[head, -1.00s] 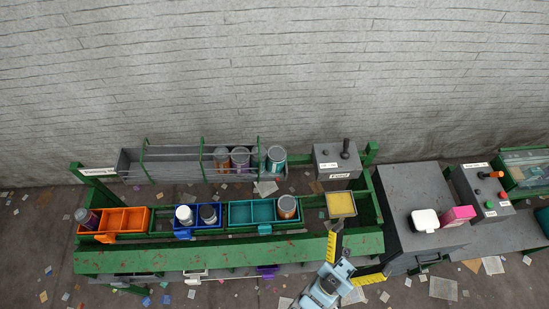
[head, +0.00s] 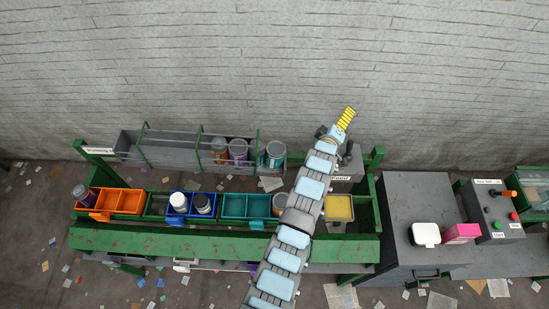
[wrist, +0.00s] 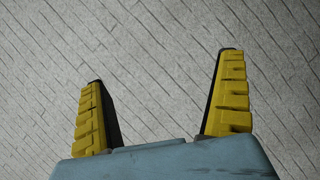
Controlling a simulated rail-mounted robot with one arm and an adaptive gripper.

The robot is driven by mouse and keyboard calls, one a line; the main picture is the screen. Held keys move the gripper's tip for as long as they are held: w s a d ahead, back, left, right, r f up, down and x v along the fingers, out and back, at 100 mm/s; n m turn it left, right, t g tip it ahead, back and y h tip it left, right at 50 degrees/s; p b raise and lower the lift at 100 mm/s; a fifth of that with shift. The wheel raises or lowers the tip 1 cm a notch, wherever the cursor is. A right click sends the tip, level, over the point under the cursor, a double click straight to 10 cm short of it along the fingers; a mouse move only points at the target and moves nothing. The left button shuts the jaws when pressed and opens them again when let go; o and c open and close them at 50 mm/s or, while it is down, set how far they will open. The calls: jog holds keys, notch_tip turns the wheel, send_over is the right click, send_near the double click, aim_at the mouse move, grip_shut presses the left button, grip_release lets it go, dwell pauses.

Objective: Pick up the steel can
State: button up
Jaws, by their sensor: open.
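Several cans with grey lids stand about, and I cannot tell which one is the steel can. In the head view, an orange-brown can (head: 219,150), a purple can (head: 238,152) and a teal-labelled can (head: 275,154) stand in the rear rack. A white can (head: 178,202) and a dark can (head: 203,204) stand in the blue bin (head: 190,219). A can (head: 279,205) in the teal bin (head: 235,206) is partly hidden by my arm. My gripper (head: 350,110) is raised against the wall, away from the cans. In the wrist view its yellow fingers (wrist: 160,65) are apart with nothing between.
An orange bin (head: 124,201) with a dark purple can (head: 86,198) is at the left. A grey cabinet (head: 415,195) bears a white and a pink item. The rack (head: 165,150) has posts and rails.

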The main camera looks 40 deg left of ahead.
jog(key=s+a+f+n+g+h+b, duration=0.1)
jog(key=s+a+f+n+g, duration=0.1)
jog(key=s+a+n+g, duration=0.3)
jog(key=a+f+n+g+h, duration=0.1)
jog(key=a+n+g, duration=0.2)
jog(key=a, duration=0.4)
jog(key=s+a+r+n+g+h+b, duration=0.1)
jog(key=s+r+n+g+h, duration=0.15)
jog(key=s, duration=0.35)
jog(key=s+a+r+n+g+h, duration=0.1)
jog(key=s+r+n+g, duration=0.2)
jog(key=s, duration=0.4)
jog(key=b, duration=0.6)
send_near(275, 148)
jog(key=shift+s+f+n, duration=0.25)
jog(key=shift+f+n, duration=0.1)
jog(key=shift+f, duration=0.1)
jog(key=f, duration=0.2)
jog(key=f+p, duration=0.1)
jog(key=f, duration=0.3)
jog(key=shift+w+d+f+p, duration=0.3)
jog(key=shift+w+f, duration=0.05)
jog(key=shift+w+f+p, duration=0.2)
jog(key=shift+f, duration=0.35)
jog(key=shift+w+f+p, duration=0.15)
jog(key=shift+f, duration=0.35)
jog(key=shift+w+f, duration=0.2)
jog(key=shift+f, duration=1.35)
